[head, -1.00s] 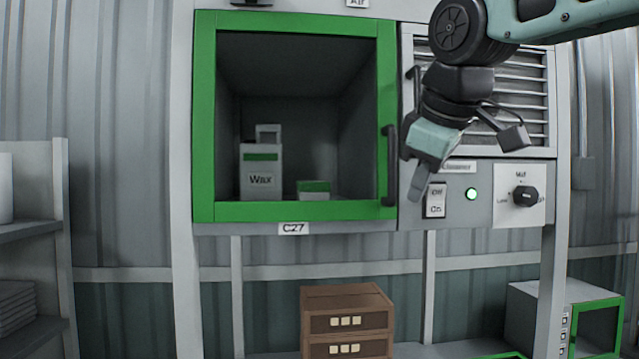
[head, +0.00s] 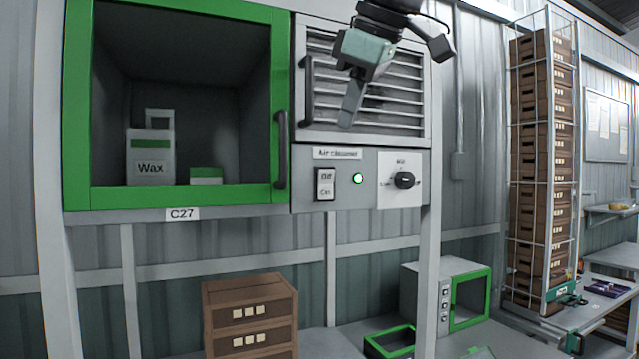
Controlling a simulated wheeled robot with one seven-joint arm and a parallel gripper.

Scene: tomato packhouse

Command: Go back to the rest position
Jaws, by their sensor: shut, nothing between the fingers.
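My gripper (head: 350,112) is at the top of the head view, pointing down in front of the louvred grille of the air cleaner (head: 366,172). Its fingers are together and hold nothing. It appears apart from the panel, though the gap is hard to judge. The rest of my arm runs out of the top of the picture.
The green-framed cabinet (head: 180,200) left of the gripper holds a Wax carton (head: 151,168) and a small green-white box (head: 206,176). Below are brown crates (head: 249,293) and a green-doored box (head: 445,268). A tall crate rack (head: 517,180) stands right.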

